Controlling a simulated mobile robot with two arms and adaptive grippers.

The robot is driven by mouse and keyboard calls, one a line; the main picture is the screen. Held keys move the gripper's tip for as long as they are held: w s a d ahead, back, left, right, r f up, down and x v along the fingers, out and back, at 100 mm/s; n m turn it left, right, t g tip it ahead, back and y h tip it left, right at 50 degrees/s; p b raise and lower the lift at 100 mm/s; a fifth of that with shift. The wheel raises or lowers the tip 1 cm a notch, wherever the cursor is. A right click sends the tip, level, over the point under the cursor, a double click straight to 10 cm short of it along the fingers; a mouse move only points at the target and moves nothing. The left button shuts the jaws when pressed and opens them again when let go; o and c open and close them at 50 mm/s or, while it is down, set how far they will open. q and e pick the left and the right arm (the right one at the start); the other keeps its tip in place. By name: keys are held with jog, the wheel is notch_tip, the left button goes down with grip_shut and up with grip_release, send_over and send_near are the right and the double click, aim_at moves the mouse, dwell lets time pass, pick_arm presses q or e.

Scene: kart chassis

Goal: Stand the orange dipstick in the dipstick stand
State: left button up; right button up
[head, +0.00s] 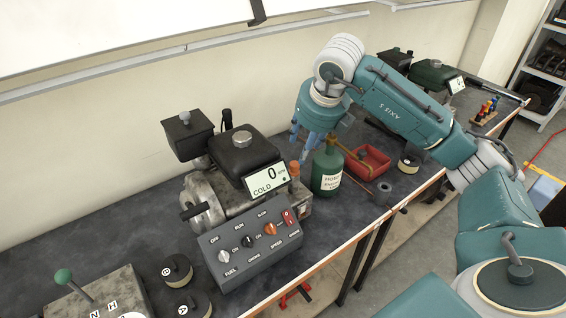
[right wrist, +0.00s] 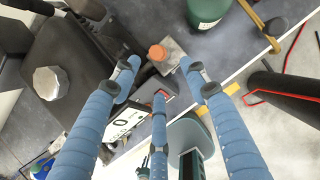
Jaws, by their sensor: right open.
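An orange cap or handle (head: 294,169) stands upright on a grey metal block beside the engine's COLD display. I take it for the top of the orange dipstick; any shaft below it is hidden. It also shows in the right wrist view (right wrist: 157,52), ahead of the fingertips and between them. My right gripper (head: 307,146) is open and empty, in the air above and behind the orange top, not touching it as far as I can tell. Its blue fingers also show in the right wrist view (right wrist: 160,76). No dipstick stand can be made out for certain. My left gripper is out of view.
A green bottle (head: 327,171) stands close right of the orange top, with a red tray (head: 362,164) behind. The control box (head: 249,248) is in front. A rack of coloured handles (head: 486,112) stands at the far right. Bare bench top (head: 110,225) lies at left.

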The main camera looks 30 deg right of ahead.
aim_at(295, 164)
jog(key=p+x, duration=0.1)
jog(key=x, duration=0.2)
jog(key=p+x, duration=0.1)
jog(key=x, duration=0.2)
jog(key=p+x, duration=0.2)
jog(key=x, duration=0.1)
jog(key=shift+w+a+f, duration=0.1)
jog(key=shift+w+a, duration=0.05)
jog(key=shift+a, duration=0.1)
jog(key=shift+w+f, duration=0.1)
jog(key=shift+f, duration=0.1)
jog(key=shift+c, duration=1.1)
jog(key=c, duration=0.9)
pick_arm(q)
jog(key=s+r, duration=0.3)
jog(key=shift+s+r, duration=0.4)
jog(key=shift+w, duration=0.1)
pick_arm(e)
jog(key=shift+r, duration=0.1)
